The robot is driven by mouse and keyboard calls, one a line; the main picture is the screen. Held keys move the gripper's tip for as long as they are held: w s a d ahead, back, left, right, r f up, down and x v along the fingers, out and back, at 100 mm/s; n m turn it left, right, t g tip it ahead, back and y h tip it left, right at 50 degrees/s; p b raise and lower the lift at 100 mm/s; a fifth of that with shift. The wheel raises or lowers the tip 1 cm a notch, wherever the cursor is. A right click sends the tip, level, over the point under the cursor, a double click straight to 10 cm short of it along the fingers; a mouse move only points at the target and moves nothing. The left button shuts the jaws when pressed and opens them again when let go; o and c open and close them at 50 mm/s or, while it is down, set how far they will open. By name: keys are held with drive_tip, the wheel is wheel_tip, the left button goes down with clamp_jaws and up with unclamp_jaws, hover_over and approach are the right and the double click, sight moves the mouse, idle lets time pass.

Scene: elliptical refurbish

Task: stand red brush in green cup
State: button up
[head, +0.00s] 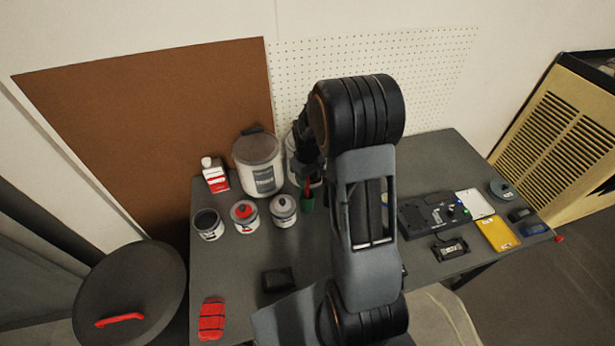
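The green cup (307,204) stands on the grey table, just left of my arm, and only a small part of it shows. The red brush (308,185) is a thin upright red strip directly above the cup's mouth. I cannot tell whether its lower end is inside the cup or behind it. My gripper (309,172) is just above the brush, dark and partly hidden by my arm. Its fingers are too small and dark to show whether they are open or hold the brush.
Left of the cup stand a white bucket (263,178), a red-and-white bottle (216,180) and small cans (284,215). A black device (433,214) and a yellow case (496,233) lie right of my arm. A red item (212,319) lies at the front left.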

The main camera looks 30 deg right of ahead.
wheel_tip(320, 180, up, 14)
idle(0.8)
drive_tip(key=shift+f, duration=0.1)
idle(0.7)
drive_tip(key=s+a+r+m+t, duration=0.1)
drive_tip(key=s+a+t, duration=0.1)
drive_tip(key=s+a, duration=0.3)
drive_tip(key=s+a+r+m+t, duration=0.1)
drive_tip(key=s+a, duration=0.3)
drive_tip(key=s, duration=0.6)
drive_tip(key=shift+s+a+r+m+t, duration=0.3)
drive_tip(key=shift+a+r+m+t, duration=0.1)
drive_tip(key=shift+m+t, duration=0.15)
